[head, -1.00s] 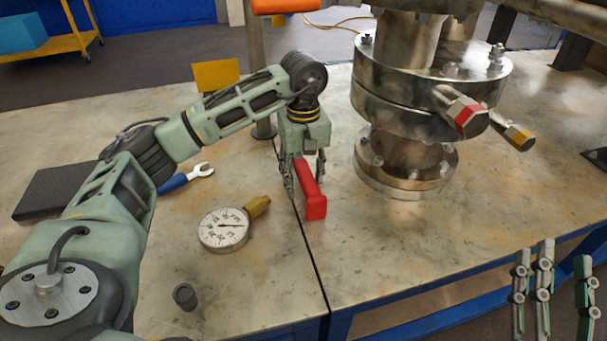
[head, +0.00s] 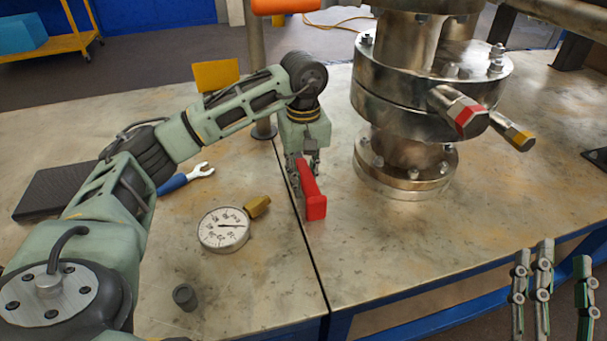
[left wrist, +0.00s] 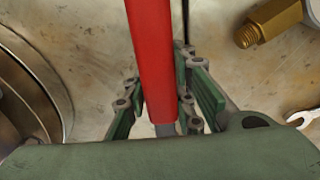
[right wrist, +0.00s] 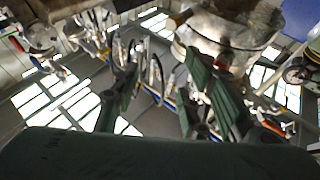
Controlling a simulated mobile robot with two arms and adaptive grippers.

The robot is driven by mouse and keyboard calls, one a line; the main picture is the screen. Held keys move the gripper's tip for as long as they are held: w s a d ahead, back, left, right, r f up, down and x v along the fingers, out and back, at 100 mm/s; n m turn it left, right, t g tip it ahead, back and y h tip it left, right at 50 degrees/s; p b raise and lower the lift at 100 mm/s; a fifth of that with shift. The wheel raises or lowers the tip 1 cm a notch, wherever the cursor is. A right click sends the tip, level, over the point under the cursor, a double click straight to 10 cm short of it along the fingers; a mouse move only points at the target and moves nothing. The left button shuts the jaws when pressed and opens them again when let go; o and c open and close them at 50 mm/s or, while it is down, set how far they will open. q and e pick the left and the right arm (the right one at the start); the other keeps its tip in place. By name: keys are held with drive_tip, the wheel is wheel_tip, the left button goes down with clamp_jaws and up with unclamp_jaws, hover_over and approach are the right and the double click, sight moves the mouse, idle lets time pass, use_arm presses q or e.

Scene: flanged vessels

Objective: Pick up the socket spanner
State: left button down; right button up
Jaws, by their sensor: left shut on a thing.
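The socket spanner has a red handle (head: 315,205) and lies near the seam between the two table sections in the head view. In the left wrist view the red handle (left wrist: 152,50) runs up between the fingers, with a short grey part at its lower end. My left gripper (head: 306,176) points down over it, with its fingers shut on the handle from both sides. The spanner's far end is hidden by the gripper. My right gripper (head: 553,265) is at the lower right, away from the table top, with its fingers apart and empty in the right wrist view (right wrist: 160,75).
A large flanged vessel (head: 400,105) stands right of my left gripper. A pressure gauge (head: 223,230) with a brass fitting, a blue-handled wrench (head: 175,183) and a small dark cylinder (head: 185,297) lie to the left. The table front right of the seam is clear.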

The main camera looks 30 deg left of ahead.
use_arm(q)
drive_tip(key=shift+r, duration=0.25)
